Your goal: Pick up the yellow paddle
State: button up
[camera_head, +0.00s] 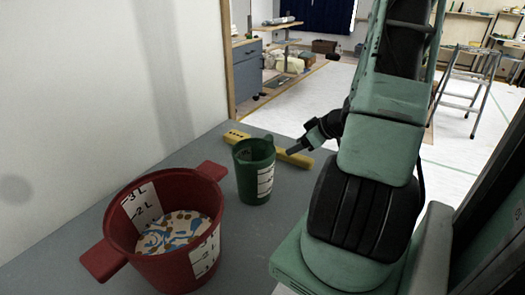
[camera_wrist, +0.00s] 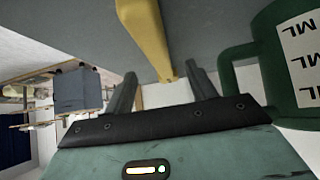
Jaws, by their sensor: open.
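The yellow paddle (camera_head: 237,137) lies flat on the grey table behind the green measuring cup, which hides part of it in the head view. In the wrist view the paddle (camera_wrist: 147,35) runs from the top edge down to between the fingertips. My gripper (camera_head: 291,151) is over the paddle's right part in the head view. In the wrist view my gripper (camera_wrist: 162,75) is open, one finger on each side of the paddle's near end. I cannot tell whether the fingers touch it.
The green cup (camera_head: 254,180) stands close by my gripper; in the wrist view its handle (camera_wrist: 238,62) is just right of the right finger. A red bucket (camera_head: 165,270) with a patterned bottom stands front left. A white wall (camera_head: 90,90) borders the table (camera_head: 200,150) on the left.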

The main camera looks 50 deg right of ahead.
jog(key=x, duration=0.1)
jog(key=b+x, duration=0.1)
jog(key=x, duration=0.1)
jog(key=b+x, duration=0.1)
jog(key=shift+d+f, duration=0.1)
jog(key=shift+f, duration=0.45)
jog(key=shift+w+f, duration=0.1)
jog(key=shift+w, duration=0.05)
jog(key=shift+c, duration=0.3)
jog(key=c, duration=1)
notch_tip(320, 180, up, 10)
jog(key=p, duration=0.4)
jog(key=shift+p, duration=0.3)
jog(key=shift+o, duration=0.3)
